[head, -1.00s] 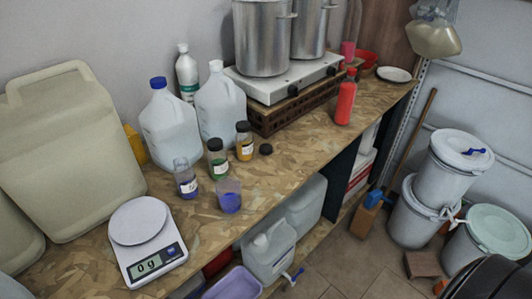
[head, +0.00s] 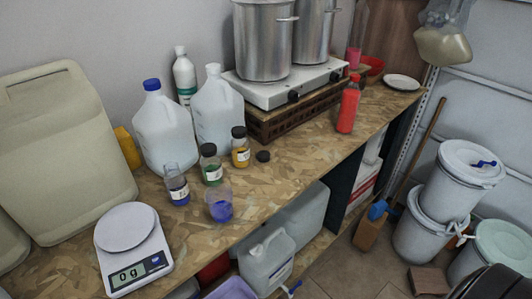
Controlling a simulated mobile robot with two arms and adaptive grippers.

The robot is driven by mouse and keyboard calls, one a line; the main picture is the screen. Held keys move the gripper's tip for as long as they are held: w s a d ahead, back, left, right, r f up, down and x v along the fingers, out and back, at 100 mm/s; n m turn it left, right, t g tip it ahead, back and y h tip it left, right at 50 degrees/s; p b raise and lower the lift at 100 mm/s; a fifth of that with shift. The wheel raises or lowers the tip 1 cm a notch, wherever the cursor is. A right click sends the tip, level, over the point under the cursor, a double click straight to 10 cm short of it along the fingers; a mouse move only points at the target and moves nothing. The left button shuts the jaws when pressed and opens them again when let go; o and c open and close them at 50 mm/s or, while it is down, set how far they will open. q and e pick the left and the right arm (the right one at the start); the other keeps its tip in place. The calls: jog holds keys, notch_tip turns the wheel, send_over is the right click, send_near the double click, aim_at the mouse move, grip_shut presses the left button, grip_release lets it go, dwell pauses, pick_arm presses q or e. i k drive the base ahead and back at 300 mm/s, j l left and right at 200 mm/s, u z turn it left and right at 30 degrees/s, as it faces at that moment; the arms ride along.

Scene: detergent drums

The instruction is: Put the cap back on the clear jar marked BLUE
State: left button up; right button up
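The clear jar with blue contents (head: 177,190) stands upright and uncapped on the wooden bench, its white label too small to read fully. A dark cap (head: 263,156) lies on the bench to the right of the jars. A jar with green contents (head: 211,168) and a jar with orange-yellow contents (head: 240,150) stand between them, both with dark caps on. A clear cup with blue contents (head: 220,207) stands just right of and in front of the open jar. Neither of my grippers shows in the head view.
A scale (head: 133,248) reading 0 g stands at the front left. Jugs (head: 165,130) and a large beige canister (head: 65,150) stand behind. A red bottle (head: 348,107) and a hotplate with pots (head: 285,88) are further right. Bench right of the cap is clear.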

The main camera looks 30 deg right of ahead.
aim_at(175, 181)
jog(key=l+u, duration=0.25)
jog(key=l, duration=0.65)
jog(key=k+l+u, duration=0.2)
jog(key=l, duration=0.65)
jog(key=i, duration=0.15)
